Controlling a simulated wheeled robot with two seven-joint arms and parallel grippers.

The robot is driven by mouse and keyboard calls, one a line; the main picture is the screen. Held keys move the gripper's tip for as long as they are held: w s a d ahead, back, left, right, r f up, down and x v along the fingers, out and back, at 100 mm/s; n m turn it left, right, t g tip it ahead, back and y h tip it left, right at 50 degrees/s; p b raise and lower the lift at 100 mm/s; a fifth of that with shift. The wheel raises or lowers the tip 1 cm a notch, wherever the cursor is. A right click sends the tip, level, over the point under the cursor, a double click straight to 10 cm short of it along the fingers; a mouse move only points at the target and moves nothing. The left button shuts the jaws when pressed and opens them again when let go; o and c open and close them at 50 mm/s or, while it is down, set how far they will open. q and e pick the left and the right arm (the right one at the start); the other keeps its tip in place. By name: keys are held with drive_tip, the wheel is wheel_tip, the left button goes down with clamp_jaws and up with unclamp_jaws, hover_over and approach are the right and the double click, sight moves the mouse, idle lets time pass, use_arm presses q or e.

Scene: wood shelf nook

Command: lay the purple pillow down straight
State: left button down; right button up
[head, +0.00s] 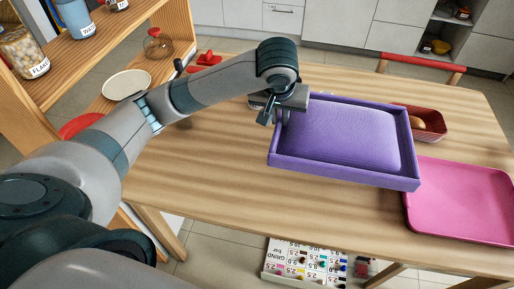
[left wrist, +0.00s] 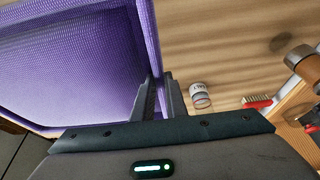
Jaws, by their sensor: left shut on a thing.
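The purple pillow (head: 350,135) is a puffy rectangle lying inside a shallow purple tray with raised walls (head: 340,175). In the head view they are over the right half of the wooden table, turned at a slant to it. My left gripper (head: 283,115) is shut on the tray's left wall. In the left wrist view, the fingers (left wrist: 160,100) pinch the purple wall (left wrist: 150,45), with the purple surface filling the left side. I cannot tell whether the tray touches the table. My right gripper is not in view.
A pink tray (head: 465,205) lies at the right, partly covered by the purple tray's corner. A red basket (head: 430,122) with a round item stands behind it. A wooden shelf (head: 95,45) with jars and a white plate (head: 127,84) is at left. The table's left-middle (head: 210,155) is clear.

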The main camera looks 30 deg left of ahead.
use_arm(q)
drive_tip(key=s+a+f, duration=0.4)
drive_tip(key=s, duration=0.2)
drive_tip(key=shift+f, duration=0.2)
drive_tip(key=shift+s, duration=0.1)
drive_tip(key=shift+f, duration=2.1)
drive_tip(key=c, duration=1.8)
unclamp_jaws()
drive_tip(key=shift+o, duration=0.2)
